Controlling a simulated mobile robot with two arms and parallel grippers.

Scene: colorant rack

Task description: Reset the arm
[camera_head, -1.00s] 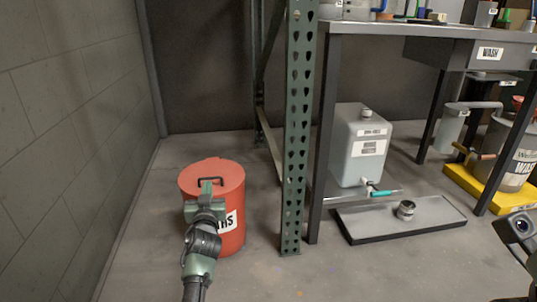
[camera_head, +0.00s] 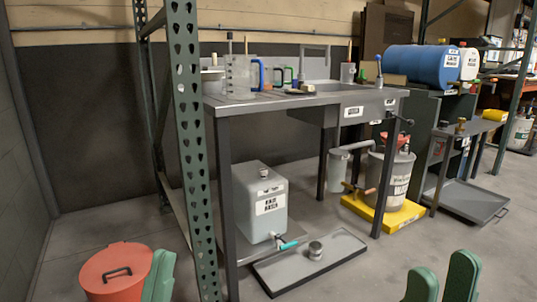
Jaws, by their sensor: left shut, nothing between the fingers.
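My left gripper (camera_head: 160,257) shows at the bottom left as green fingers pressed together, with nothing between them. It overlaps the right edge of the red lidded bin (camera_head: 120,270) in the picture. I cannot tell whether it touches the bin. The bin stands on the floor with its lid on and a dark handle on top. My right gripper (camera_head: 443,264) is at the bottom right, its two green fingers apart and empty, pointing up. The rest of both arms is below the picture.
A green perforated rack post (camera_head: 190,140) stands right of the bin. A steel bench (camera_head: 260,104) holds jugs and tools. Under it are a grey canister (camera_head: 262,205), a flat tray (camera_head: 330,262) and a bucket on a yellow base (camera_head: 385,214). A blue drum (camera_head: 418,68) is behind right.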

